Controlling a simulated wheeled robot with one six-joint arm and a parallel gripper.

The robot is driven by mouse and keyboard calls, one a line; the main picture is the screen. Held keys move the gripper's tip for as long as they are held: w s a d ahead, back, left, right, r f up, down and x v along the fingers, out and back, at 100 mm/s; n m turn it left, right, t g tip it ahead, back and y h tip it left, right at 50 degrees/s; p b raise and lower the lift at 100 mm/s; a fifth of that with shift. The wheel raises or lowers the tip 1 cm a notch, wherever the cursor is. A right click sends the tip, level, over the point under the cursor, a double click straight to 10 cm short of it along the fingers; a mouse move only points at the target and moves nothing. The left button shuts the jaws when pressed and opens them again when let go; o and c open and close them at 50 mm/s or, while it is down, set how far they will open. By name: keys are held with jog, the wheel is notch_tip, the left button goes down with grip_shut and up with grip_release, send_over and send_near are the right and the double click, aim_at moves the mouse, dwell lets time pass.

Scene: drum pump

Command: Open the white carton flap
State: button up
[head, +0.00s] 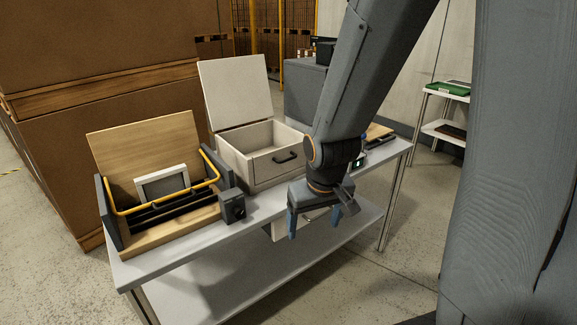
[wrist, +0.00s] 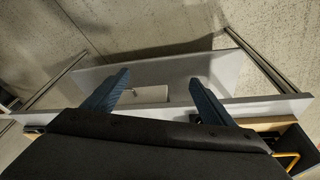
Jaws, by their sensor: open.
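A whitish box (head: 262,172) with a black handle on its front stands on the bench, its flat whitish lid panel (head: 235,92) raised upright at the back. I cannot tell whether this is the white carton. A small pale block (head: 279,231) shows partly behind my gripper at the bench's front edge. My gripper (head: 315,224) is open and empty, pointing down in front of the bench. Its blue fingers show apart in the wrist view (wrist: 158,82).
A wooden tray (head: 165,240) with a yellow bar and an upright wooden panel stands at the bench's left. A small dark box (head: 232,207) sits beside it. The grey bench (head: 180,250) has a lower shelf (head: 250,275). Floor in front is clear.

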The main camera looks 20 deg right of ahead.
jog(key=w+d+f+n+t+b, duration=0.1)
jog(key=w+d+f+t+b, duration=0.15)
jog(key=w, duration=0.65)
jog(key=w+d+f+t+b, duration=0.2)
jog(key=w+d+t, duration=0.2)
jog(key=w, duration=0.6)
jog(key=n+t+y+b, duration=0.3)
jog(key=t+y+b, duration=0.3)
jog(key=t, duration=0.1)
send_near(292, 161)
jog(key=s+a+r, duration=0.3)
jog(key=s, duration=0.1)
jog(key=shift+y, duration=0.3)
jog(key=x, duration=0.4)
jog(key=p+x, duration=0.1)
jog(key=x, duration=0.2)
jog(key=shift+w+r, duration=0.15)
jog(key=shift+r, duration=0.15)
jog(key=shift+d, duration=0.1)
